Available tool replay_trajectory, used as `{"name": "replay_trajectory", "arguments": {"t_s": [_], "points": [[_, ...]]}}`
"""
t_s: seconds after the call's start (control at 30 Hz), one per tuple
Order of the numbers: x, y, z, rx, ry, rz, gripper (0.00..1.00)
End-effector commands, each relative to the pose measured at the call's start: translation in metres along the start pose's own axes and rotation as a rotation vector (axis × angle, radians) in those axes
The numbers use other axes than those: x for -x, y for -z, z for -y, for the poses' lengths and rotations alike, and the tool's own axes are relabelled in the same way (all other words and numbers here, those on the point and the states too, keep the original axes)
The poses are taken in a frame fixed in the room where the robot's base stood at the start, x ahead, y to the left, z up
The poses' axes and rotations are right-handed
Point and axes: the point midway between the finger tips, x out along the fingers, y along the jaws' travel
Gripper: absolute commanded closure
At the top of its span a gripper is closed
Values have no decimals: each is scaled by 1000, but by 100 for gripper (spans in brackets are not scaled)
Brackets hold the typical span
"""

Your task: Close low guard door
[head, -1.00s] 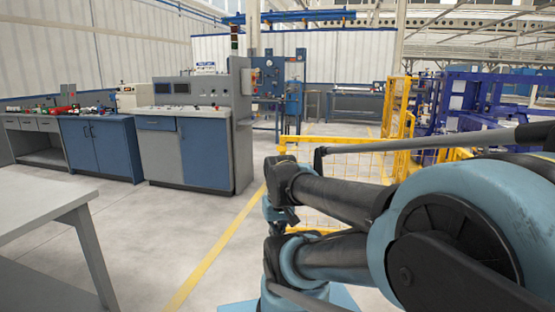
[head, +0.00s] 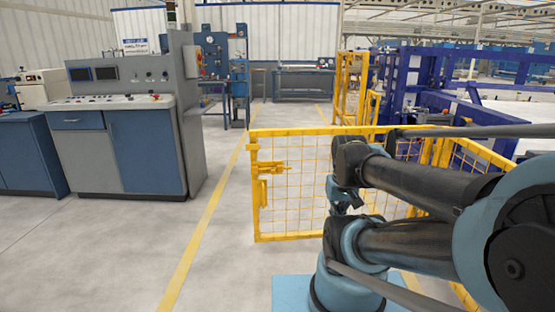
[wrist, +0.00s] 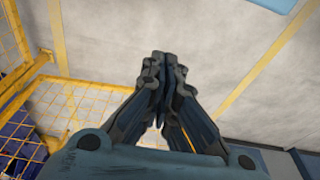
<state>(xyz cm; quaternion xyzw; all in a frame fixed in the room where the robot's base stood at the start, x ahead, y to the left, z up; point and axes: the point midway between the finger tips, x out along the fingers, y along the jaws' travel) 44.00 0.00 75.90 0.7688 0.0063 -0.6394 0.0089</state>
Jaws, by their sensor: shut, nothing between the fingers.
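The low yellow guard door (head: 290,195) is a mesh panel in a yellow frame. It stands across the middle of the head view, with its latch (head: 268,168) at its left edge. My arm hides part of its right side. Yellow framing and mesh (wrist: 100,84) also show at the left of the wrist view. My gripper (wrist: 164,58) is shut and empty in the wrist view, over bare grey floor. It appears apart from the yellow frame. In the head view my gripper is hard to make out against the arm.
A grey-blue control console (head: 130,130) stands left of the door, with a blue cabinet (head: 28,155) beside it. More yellow guards (head: 350,85) and blue machine frames (head: 400,90) stand behind at right. The floor between console and door is clear, with a yellow line (head: 205,220).

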Motion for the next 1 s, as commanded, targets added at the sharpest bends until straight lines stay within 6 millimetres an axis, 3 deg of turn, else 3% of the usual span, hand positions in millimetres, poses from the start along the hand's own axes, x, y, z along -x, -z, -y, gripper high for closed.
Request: {"name": "replay_trajectory", "arguments": {"t_s": [0.43,0.53,0.67,1.0], "points": [[6,-6,1,6,2,-12,100],[11,2,3,36,9,-20,100],[20,29,6,118,29,-40,100],[43,127,40,442,95,-131,100]]}}
